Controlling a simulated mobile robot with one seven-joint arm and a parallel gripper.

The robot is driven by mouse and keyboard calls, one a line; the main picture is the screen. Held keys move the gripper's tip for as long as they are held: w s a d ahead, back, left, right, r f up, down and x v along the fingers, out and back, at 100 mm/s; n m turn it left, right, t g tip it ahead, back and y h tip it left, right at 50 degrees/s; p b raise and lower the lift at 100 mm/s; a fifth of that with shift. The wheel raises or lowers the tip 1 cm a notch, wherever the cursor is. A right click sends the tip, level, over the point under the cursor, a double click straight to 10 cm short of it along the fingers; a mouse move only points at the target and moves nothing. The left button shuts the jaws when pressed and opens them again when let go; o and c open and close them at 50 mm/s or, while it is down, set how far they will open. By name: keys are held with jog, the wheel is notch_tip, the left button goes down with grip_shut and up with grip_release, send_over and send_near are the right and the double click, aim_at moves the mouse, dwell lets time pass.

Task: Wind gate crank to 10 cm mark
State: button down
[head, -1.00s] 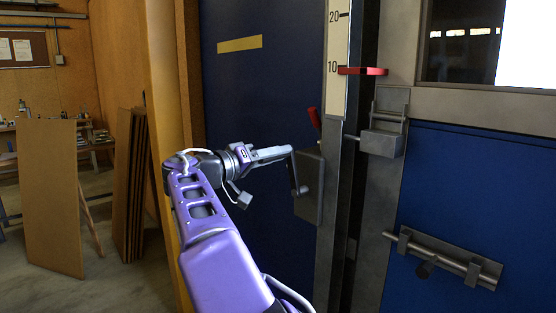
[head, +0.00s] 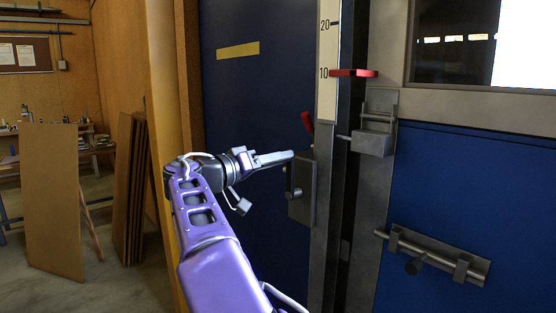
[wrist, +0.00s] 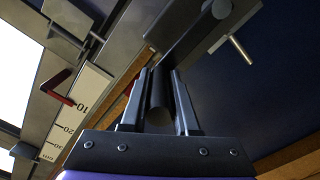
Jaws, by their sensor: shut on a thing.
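The gate crank is mounted on a dark grey gearbox (head: 306,190) on the post in the head view. My gripper (head: 288,155) is at the top of the crank arm (head: 292,180). In the wrist view, my gripper (wrist: 162,80) is shut around the dark round crank handle (wrist: 160,97). The white scale (head: 328,55) carries 10 and 20 marks. The red pointer (head: 352,73) is level with the 10 mark in the head view. In the wrist view, the red pointer (wrist: 58,90) also lies near the 10.
A red lever (head: 307,122) sticks up just above the gearbox. A grey latch block (head: 373,140) and a sliding bolt (head: 432,256) are on the right. The blue panel (head: 243,105) fills the space behind my arm. Boards (head: 65,205) lean at the left.

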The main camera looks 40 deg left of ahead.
jog(key=c, duration=0.7)
grip_release()
jog(key=shift+d, duration=0.1)
jog(key=s, duration=0.5)
jog(key=s+a, duration=0.1)
jog(key=s, duration=1.1)
jog(key=shift+s+a, duration=0.2)
